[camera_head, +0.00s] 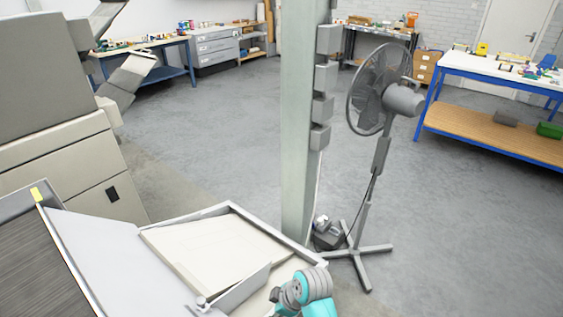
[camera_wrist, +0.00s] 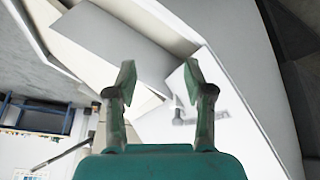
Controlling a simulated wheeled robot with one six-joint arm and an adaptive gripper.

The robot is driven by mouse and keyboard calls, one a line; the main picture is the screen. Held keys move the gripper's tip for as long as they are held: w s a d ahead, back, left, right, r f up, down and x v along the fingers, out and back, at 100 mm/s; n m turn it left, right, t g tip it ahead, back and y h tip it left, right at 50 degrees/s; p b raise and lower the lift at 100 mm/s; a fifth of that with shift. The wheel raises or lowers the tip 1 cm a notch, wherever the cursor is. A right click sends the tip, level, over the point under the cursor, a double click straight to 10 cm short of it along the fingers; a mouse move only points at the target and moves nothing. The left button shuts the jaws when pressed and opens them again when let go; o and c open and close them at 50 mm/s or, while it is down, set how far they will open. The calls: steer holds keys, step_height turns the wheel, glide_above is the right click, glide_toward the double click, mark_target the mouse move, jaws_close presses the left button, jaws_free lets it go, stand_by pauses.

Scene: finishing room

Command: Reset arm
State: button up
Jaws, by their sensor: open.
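My gripper (camera_wrist: 157,82) shows in the wrist view with its two green fingers spread apart. Nothing is between the fingers. Beyond them lie pale flat panels (camera_wrist: 95,45) and a grey-white tray-like surface. In the head view, part of my arm shows in teal and grey at the bottom, over the edge of a white-rimmed tray (camera_head: 222,208). The fingertips are not visible in the head view. A cream sheet or board (camera_head: 215,250) lies in that tray.
A grey pillar (camera_head: 298,130) stands just behind the tray. A pedestal fan (camera_head: 385,95) stands right of it, its feet spread on the floor. A large beige machine (camera_head: 60,120) fills the left. A blue-framed workbench (camera_head: 500,68) stands at right. Open floor lies between.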

steer(key=s+d+f+m+t+h, duration=0.1)
steer(key=s+d+f+m+t, duration=0.25)
steer(key=s+d, duration=0.5)
steer(key=s+d+f+m+t+h, duration=0.1)
steer(key=s+d+f+m+t, duration=0.3)
steer(key=s, duration=0.7)
steer(key=s+d+r+m+t+h, duration=0.1)
steer(key=s+d+r+m, duration=0.3)
steer(key=s+r, duration=0.5)
steer(key=s+d+r+m+t+h, duration=0.1)
steer(key=s+d+r+m+t, duration=0.3)
steer(key=s+r, duration=0.6)
step_height(320, 180, up, 4)
steer(key=shift+s+r+h, duration=0.1)
steer(key=shift+s+h, duration=0.05)
steer(key=shift+h, duration=0.25)
